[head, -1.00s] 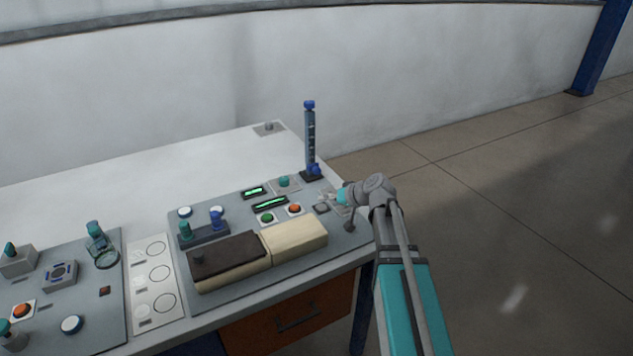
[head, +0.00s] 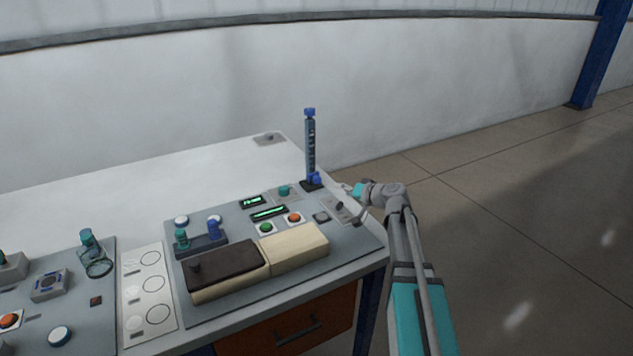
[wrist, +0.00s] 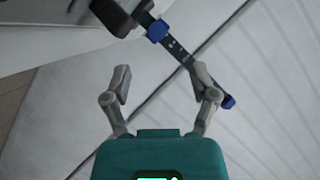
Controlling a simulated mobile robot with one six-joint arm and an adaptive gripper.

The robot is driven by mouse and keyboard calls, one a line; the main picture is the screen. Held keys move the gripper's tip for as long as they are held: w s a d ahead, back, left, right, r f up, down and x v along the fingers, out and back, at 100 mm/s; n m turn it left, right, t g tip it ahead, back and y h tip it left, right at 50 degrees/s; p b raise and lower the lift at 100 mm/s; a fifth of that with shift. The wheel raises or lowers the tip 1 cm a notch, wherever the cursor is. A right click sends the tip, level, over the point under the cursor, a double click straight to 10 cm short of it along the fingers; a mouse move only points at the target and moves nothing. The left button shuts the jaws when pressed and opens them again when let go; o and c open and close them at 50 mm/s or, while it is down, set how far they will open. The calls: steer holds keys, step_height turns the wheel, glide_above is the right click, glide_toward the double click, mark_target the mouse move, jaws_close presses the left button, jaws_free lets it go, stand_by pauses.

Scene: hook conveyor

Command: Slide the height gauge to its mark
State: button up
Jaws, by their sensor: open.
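The height gauge (head: 310,145) is an upright dark blue-grey post with pale marks and a blue cap, standing on a dark base at the back right of the panel. Its blue slider (head: 316,178) sits low, just above the base. In the wrist view the gauge (wrist: 183,55) runs slantwise beyond my fingers, with the slider (wrist: 158,31) near the base end. My gripper (wrist: 165,80) is open and empty, its two fingers spread apart. In the head view my gripper (head: 350,188) is right of the gauge base, apart from the slider; its fingertips are hard to make out.
The grey control panel (head: 225,272) carries buttons, small green displays, two levers and a brown and cream padded rest (head: 300,248). A second panel (head: 75,310) lies at left. The white tabletop (head: 150,180) behind is mostly clear. Open floor lies right of the table.

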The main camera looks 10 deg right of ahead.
mark_target(319, 180)
steer(key=shift+w+d+r+t, duration=0.15)
steer(key=shift+w+d+t, duration=0.15)
steer(key=shift+w+d, duration=0.4)
steer(key=shift+w+a, duration=0.1)
steer(key=shift+a, duration=0.05)
steer(key=b+x, duration=0.4)
steer(key=x, duration=1)
jaws_close()
